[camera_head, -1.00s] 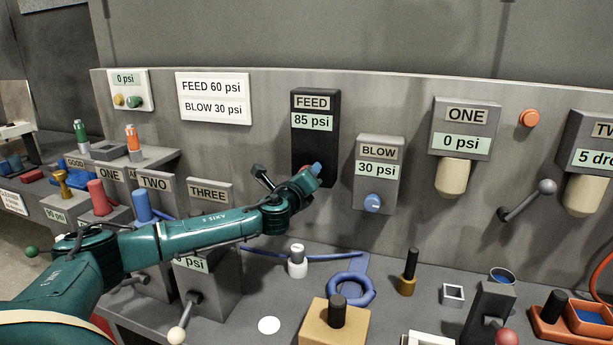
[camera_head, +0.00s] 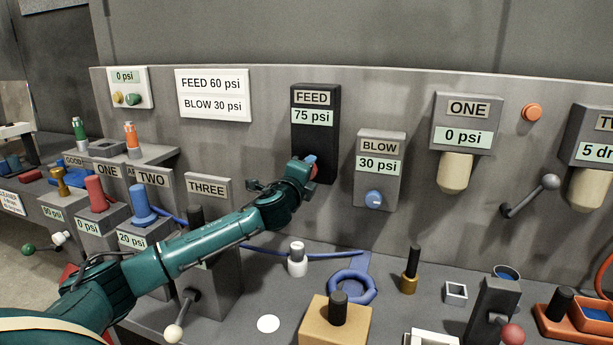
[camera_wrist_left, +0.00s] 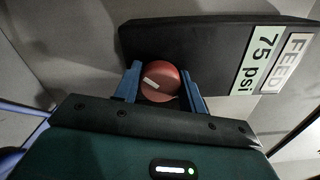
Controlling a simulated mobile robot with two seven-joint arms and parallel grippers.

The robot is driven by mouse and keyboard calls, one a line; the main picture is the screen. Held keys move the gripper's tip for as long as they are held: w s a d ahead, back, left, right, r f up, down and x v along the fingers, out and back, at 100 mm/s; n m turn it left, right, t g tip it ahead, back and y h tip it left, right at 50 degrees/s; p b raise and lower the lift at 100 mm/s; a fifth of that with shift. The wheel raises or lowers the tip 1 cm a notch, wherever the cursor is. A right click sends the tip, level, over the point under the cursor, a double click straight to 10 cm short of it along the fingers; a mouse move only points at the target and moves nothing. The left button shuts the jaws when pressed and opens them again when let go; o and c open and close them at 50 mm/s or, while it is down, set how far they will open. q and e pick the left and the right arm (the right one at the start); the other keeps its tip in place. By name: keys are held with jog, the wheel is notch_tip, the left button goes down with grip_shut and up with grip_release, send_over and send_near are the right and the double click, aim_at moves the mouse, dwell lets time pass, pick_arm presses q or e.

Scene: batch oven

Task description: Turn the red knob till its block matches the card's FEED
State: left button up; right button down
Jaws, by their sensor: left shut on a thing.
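The black FEED block (camera_head: 327,150) on the wall panel shows 75 psi on its display. Its red knob (camera_wrist_left: 160,82) sits low on the block, with a white mark on its face. In the head view the knob is mostly hidden by my left gripper (camera_head: 311,164). In the left wrist view my left gripper (camera_wrist_left: 162,84) has a blue finger on each side of the knob and is shut on it. The white card (camera_head: 213,95) reads FEED 60 psi and BLOW 30 psi. My right gripper is in neither view.
The grey BLOW block (camera_head: 389,189) with a blue knob (camera_head: 374,200) shows 30 psi, just right of FEED. Further right is the ONE dispenser (camera_head: 465,118). Below stand a tan block (camera_head: 334,324) and a blue ring (camera_head: 350,288). Several levered blocks are at left.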

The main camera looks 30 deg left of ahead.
pick_arm(q)
jog(key=shift+f+n, duration=0.15)
jog(key=shift+n, duration=0.85)
jog(key=n+b, duration=0.1)
jog(key=n, duration=0.3)
jog(key=shift+n, duration=1)
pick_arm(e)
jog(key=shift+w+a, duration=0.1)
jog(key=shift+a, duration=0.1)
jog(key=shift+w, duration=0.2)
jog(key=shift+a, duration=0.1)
pick_arm(q)
jog(key=o, duration=1)
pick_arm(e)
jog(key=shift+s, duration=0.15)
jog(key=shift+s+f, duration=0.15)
